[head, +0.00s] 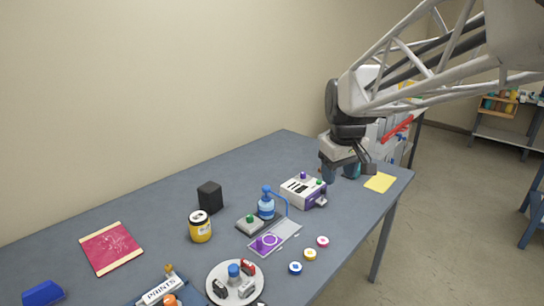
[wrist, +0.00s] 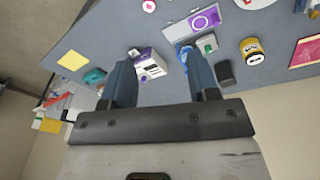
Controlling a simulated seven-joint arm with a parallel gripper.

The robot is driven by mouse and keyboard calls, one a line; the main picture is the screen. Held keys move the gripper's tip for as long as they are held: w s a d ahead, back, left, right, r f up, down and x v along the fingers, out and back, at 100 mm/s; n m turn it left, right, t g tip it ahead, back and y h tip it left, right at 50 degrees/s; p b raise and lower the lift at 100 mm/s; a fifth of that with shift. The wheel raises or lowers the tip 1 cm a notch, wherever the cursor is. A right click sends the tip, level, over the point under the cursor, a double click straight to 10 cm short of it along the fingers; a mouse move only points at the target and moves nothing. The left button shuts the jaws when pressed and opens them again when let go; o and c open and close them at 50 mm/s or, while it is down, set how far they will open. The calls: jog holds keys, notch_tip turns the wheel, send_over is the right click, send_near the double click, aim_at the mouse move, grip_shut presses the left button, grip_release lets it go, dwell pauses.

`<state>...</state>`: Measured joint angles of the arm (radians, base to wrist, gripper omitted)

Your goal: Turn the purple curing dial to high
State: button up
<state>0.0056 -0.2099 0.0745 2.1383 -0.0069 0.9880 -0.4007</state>
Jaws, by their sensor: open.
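A second purple knob (head: 259,243) stands on a flat purple-and-grey panel (head: 284,234) nearer the front. I cannot tell which purple knob is the curing dial, nor read a setting. My gripper (head: 348,172) is open and empty, above the table to the right of the box and apart from it. In the wrist view the box (wrist: 150,64) shows beyond and between the fingers (wrist: 160,62), partly hidden by the left one.
A blue pump bottle (head: 266,207) stands close left of the box, beside a grey block with a green knob (head: 250,225). A teal item (head: 352,171) and a yellow sheet (head: 380,182) lie near my gripper. Small coloured discs (head: 309,254) and a white plate (head: 219,270) are in front.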

jog(key=w+f+n, duration=0.1)
jog(key=w+n, duration=0.1)
jog(key=w, duration=1.1)
jog(key=n+g, duration=0.2)
jog(key=n, duration=0.5)
send_over(303, 173)
jog(key=f, duration=1.8)
jog(key=shift+w+d+f, duration=0.1)
jog(key=shift+w+f, duration=0.1)
jog(key=shift+w, duration=0.1)
jog(key=shift+f, duration=3.9)
jog(key=shift+c, duration=0.5)
